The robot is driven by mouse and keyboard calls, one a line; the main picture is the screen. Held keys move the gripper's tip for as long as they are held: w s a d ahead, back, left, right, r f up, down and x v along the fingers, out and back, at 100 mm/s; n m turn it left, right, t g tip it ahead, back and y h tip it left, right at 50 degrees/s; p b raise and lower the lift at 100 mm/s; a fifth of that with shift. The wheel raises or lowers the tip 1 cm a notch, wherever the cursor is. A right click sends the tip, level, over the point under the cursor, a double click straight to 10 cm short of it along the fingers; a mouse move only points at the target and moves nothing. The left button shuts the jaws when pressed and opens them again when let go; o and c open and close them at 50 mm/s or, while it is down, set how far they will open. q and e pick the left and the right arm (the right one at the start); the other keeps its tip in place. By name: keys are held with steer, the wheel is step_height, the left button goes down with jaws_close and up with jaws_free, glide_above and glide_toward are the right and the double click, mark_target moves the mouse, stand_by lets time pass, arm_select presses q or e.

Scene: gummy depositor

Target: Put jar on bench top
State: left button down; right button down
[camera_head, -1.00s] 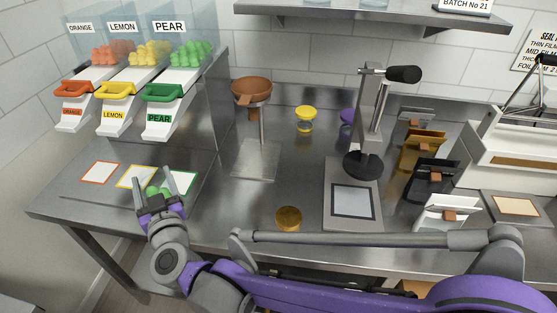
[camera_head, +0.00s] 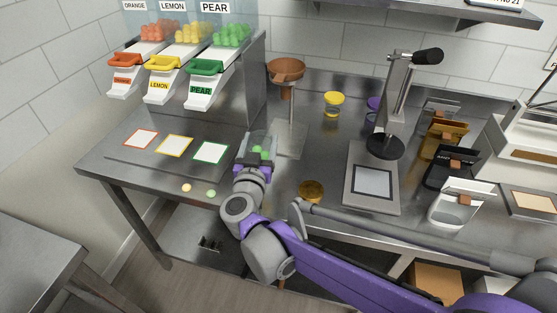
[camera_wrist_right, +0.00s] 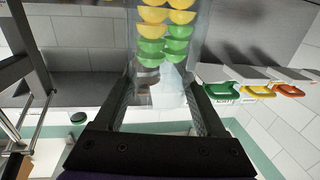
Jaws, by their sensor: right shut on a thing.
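A clear jar (camera_head: 262,143) with green gummies showing is between the fingers of my right gripper (camera_head: 254,160), above the bench top (camera_head: 228,220) just right of the green-edged square. The right wrist view shows the jar (camera_wrist_right: 158,85) close up, with yellow and green gummies in it. My right gripper's fingers (camera_wrist_right: 160,108) are shut on its sides there. I cannot tell how far the jar's base is from the steel. My left gripper is not in view.
A gold lid (camera_head: 311,191) lies right of the gripper. A yellow gummy (camera_head: 186,187) and a green gummy (camera_head: 211,193) lie near the front edge. A funnel stand (camera_head: 286,72) is behind. A press (camera_head: 387,146) and pouches (camera_head: 462,200) are further right. Colour-edged squares (camera_head: 175,146) are left.

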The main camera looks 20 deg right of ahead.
step_height(320, 180, down, 8)
steer(key=shift+r+b, duration=0.15)
steer(key=shift+b, duration=0.3)
jaws_free()
